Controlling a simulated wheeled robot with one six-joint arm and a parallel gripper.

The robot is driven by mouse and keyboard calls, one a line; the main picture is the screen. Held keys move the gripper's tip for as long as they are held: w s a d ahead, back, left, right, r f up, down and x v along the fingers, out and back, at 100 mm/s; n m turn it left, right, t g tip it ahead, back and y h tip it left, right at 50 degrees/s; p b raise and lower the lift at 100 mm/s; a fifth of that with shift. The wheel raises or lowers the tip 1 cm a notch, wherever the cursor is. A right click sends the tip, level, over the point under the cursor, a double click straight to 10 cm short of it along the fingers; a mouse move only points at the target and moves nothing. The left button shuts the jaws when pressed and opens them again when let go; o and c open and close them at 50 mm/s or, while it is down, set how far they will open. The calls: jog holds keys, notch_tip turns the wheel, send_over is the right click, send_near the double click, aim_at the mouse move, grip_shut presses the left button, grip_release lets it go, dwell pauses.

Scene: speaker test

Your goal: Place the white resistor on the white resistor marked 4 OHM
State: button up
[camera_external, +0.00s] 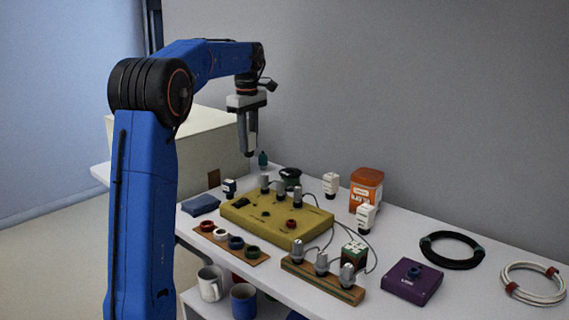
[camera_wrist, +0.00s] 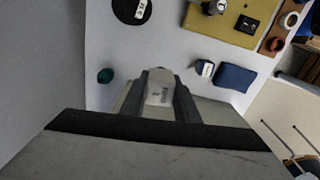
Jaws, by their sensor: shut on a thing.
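My gripper (camera_external: 249,152) hangs pointing down above the back left of the table. In the wrist view my gripper (camera_wrist: 158,98) is shut on a white resistor (camera_wrist: 160,93) with small dark print that I cannot read. In the external view the held piece is mostly hidden by the fingers.
A yellow box (camera_external: 262,228) with several grey knobs fills the middle. A black round thing (camera_external: 290,175), a teal piece (camera_external: 263,160), an orange jar (camera_external: 367,187) and a wooden strip with bulbs (camera_external: 322,284) surround it. Cables trail right of the box. A purple box (camera_external: 411,283) stands right.

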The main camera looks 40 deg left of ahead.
jog(key=w+d+r, duration=0.2)
jog(key=w+d, duration=0.1)
jog(key=d, duration=0.7)
notch_tip(320, 180, up, 5)
jog(key=m, duration=0.1)
send_over(367, 207)
jog(key=shift+f, duration=4.6)
jog(key=shift+f, duration=0.1)
jog(key=o, duration=1.1)
notch_tip(367, 207, up, 12)
